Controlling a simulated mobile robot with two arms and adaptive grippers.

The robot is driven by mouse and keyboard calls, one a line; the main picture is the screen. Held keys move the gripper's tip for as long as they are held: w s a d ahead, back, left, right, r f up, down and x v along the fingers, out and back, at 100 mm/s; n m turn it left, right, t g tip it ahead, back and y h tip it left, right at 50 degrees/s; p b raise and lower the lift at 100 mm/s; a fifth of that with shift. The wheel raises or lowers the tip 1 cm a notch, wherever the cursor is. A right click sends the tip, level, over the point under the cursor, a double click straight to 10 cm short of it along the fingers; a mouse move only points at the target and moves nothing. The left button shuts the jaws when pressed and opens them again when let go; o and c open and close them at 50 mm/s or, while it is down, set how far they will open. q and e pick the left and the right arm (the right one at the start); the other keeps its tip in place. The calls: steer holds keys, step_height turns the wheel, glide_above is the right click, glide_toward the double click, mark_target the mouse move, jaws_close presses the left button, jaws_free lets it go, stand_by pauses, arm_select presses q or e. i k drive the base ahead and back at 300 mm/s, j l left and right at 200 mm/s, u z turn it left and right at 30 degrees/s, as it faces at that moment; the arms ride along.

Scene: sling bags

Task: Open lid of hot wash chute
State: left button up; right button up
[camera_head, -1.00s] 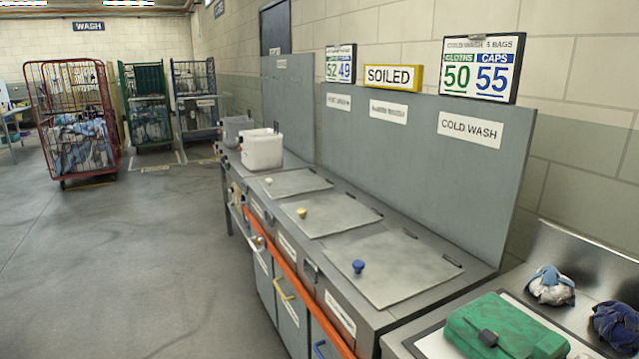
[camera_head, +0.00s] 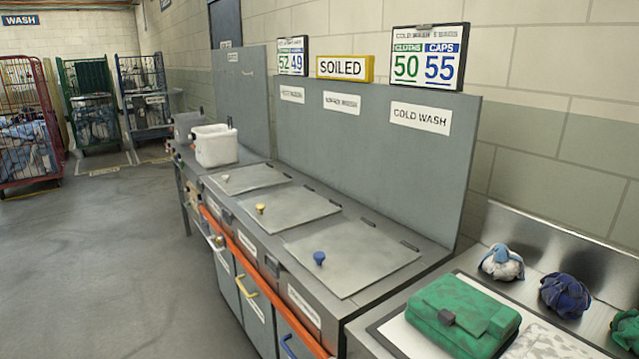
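Three flat grey lids lie shut in a row on the steel counter. The far lid (camera_head: 255,178) has a small pale knob (camera_head: 225,178); the label above it (camera_head: 292,95) is too blurred to read surely, so I cannot confirm it says hot wash. The middle lid (camera_head: 305,210) has a yellow knob (camera_head: 261,209), and its label (camera_head: 342,103) is also blurred. The near lid (camera_head: 360,258) has a blue knob (camera_head: 319,258) under a "COLD WASH" label (camera_head: 420,118). Hinges show along the wall side. Neither gripper is in view.
A white bin (camera_head: 214,148) stands beyond the far lid. A green bag (camera_head: 462,312) and several cloth bundles, including a dark blue one (camera_head: 565,295), lie on the front-right counter. An orange rail (camera_head: 262,285) runs along the counter front. The floor at left (camera_head: 110,270) is clear.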

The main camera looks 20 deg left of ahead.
mark_target(250, 178)
steer(key=i+j, duration=0.15)
steer(key=j, duration=0.25)
steer(key=i+j+z, duration=0.15)
steer(key=j, duration=0.25)
steer(key=i+j, duration=0.15)
steer(key=j, duration=0.3)
steer(key=i+j+z, duration=0.15)
steer(key=j, duration=0.25)
steer(key=i+j, duration=0.1)
steer(key=j, duration=0.35)
steer(key=i+j+z, duration=0.15)
steer(key=j, duration=0.3)
